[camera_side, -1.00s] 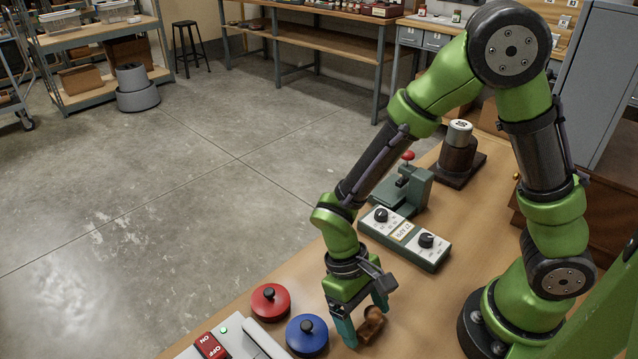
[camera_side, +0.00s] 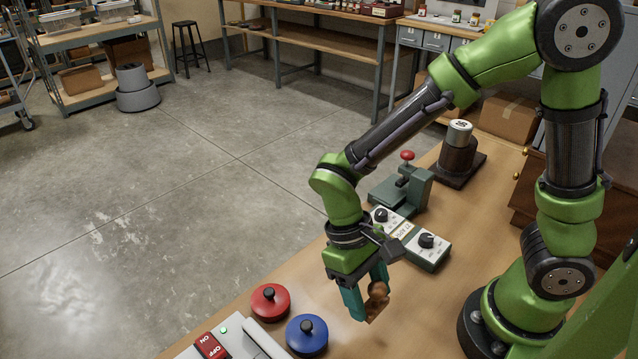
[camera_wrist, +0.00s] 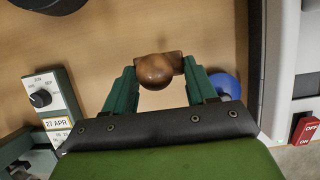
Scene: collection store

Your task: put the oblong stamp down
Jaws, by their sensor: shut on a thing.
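The oblong stamp (camera_side: 377,301) is a brown wooden piece with a rounded knob. My gripper (camera_side: 366,296) is shut on it and holds it above the wooden table, to the right of the blue round-knobbed lid. In the wrist view the stamp (camera_wrist: 158,70) sits between the two teal fingers of my gripper (camera_wrist: 157,85), with its knob towards the camera. The stamp's underside is hidden.
A blue knobbed disc (camera_side: 307,335) and a red one (camera_side: 270,301) stand left of my gripper. A switch box (camera_side: 215,345) is at the front edge. A dial box (camera_side: 425,250), a green press (camera_side: 408,190) and a dark stand (camera_side: 458,160) lie behind. Bare table (camera_side: 420,310) is to the right.

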